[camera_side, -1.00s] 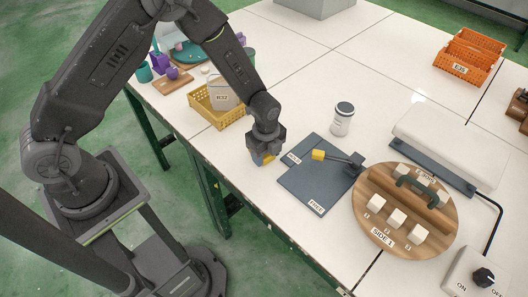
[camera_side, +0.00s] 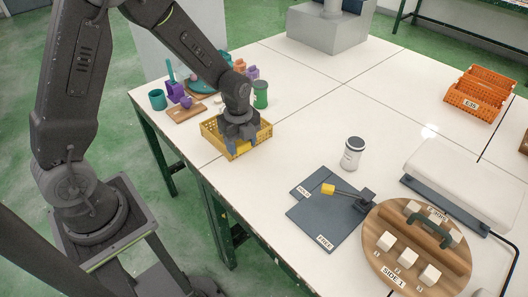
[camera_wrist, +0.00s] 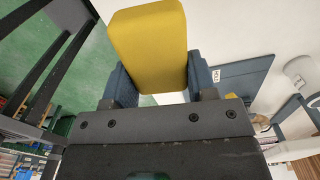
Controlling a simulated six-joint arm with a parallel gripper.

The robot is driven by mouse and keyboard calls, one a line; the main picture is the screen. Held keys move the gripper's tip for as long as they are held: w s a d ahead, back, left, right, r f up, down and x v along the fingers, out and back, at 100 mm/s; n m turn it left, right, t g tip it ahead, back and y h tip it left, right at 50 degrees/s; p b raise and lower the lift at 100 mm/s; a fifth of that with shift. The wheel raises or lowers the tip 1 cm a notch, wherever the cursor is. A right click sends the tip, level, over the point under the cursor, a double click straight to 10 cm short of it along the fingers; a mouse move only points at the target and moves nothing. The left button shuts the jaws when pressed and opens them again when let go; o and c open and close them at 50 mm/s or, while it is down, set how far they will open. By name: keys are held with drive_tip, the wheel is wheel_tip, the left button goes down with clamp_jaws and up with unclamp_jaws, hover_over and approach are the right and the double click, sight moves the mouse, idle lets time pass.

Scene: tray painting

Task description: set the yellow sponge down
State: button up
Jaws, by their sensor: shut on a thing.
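The yellow sponge (camera_wrist: 150,45) is a plain block held between the two blue-grey fingers of my gripper (camera_wrist: 160,78) in the wrist view. In the side view my gripper (camera_side: 241,144) points down at the yellow basket (camera_side: 214,137) near the table's left edge. There the sponge is mostly hidden by the fingers and hard to tell from the basket's yellow. I cannot tell whether the sponge touches the basket.
A dark board (camera_side: 318,228) with HOLD and FREE labels lies to the right, with a yellow-tipped tool on it. A white jar (camera_side: 352,153) and a round wooden board (camera_side: 385,267) stand near. Cups and a green jar (camera_side: 261,94) crowd behind the basket.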

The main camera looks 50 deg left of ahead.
drive_tip(key=r, duration=0.5)
drive_tip(key=shift+a+r, duration=0.25)
drive_tip(key=shift+r, duration=0.05)
drive_tip(key=w+a+m, duration=0.3)
drive_tip(key=w+m, duration=0.1)
drive_tip(key=w, duration=0.6)
drive_tip(key=w+a+m, duration=0.3)
drive_tip(key=w+m, duration=0.1)
drive_tip(key=w, duration=0.7)
hover_over(311, 143)
drive_tip(key=f, duration=0.7)
drive_tip(key=a+f, duration=0.1)
drive_tip(key=f, duration=0.3)
drive_tip(key=shift+s+f, duration=0.15)
drive_tip(key=shift+f, duration=0.2)
drive_tip(key=shift+d+f, duration=0.4)
drive_tip(key=shift+d, duration=0.1)
drive_tip(key=shift+f, duration=1.85)
